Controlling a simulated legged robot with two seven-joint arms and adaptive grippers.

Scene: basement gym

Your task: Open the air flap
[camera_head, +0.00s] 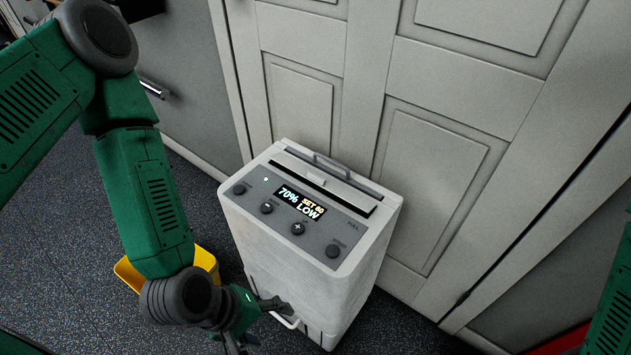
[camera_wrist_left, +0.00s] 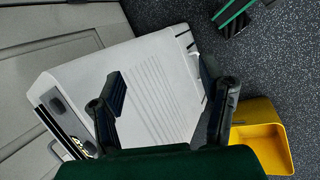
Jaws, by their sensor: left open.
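A white dehumidifier (camera_head: 300,240) stands upright on the floor against panelled doors. Its top has a lit display (camera_head: 300,202), round buttons and a grey air flap (camera_head: 343,186) lying in a dark slot, with a grey handle (camera_head: 331,165) behind it. How far the flap is open I cannot tell. My left gripper (camera_head: 257,322) is open and empty, low by the front, beside a pale loop handle (camera_head: 287,321). In the left wrist view the open fingers (camera_wrist_left: 163,82) lie over the ribbed side of the dehumidifier (camera_wrist_left: 150,95). My right gripper does not show.
A yellow container (camera_head: 205,262) stands on the floor left of the dehumidifier, partly behind my left arm. Grey panelled doors (camera_head: 430,170) close off the space behind.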

